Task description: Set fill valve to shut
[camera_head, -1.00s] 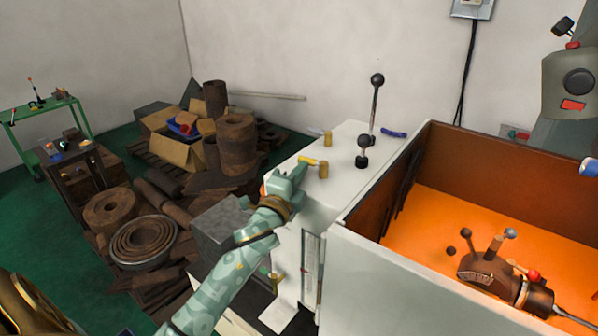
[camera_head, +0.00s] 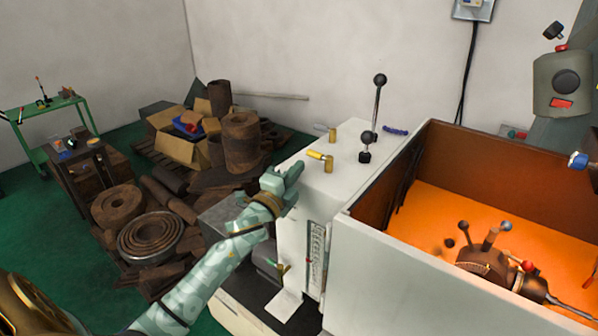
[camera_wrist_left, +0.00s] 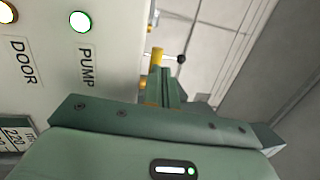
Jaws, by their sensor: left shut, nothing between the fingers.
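On top of the white cabinet (camera_head: 345,200) stand two brass-coloured valves. The nearer one (camera_head: 327,164) has a short yellow handle (camera_head: 315,155) pointing left; the farther one (camera_head: 332,135) stands behind it. I cannot read which is the fill valve. My left gripper (camera_head: 298,169) is shut and empty at the cabinet's left top edge, just left of and below the yellow handle, apparently apart from it. In the left wrist view, the shut fingers (camera_wrist_left: 163,88) point toward a yellow valve part (camera_wrist_left: 157,56). My right gripper is not in view.
Two black-knobbed levers (camera_head: 379,80) (camera_head: 366,139) and a blue handle (camera_head: 395,131) stand on the cabinet top. An open bin-like enclosure (camera_head: 385,235) with an orange floor adjoins on the right. PUMP (camera_wrist_left: 79,22) and DOOR (camera_wrist_left: 8,12) lights glow. Scrap metal (camera_head: 150,235) lies left.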

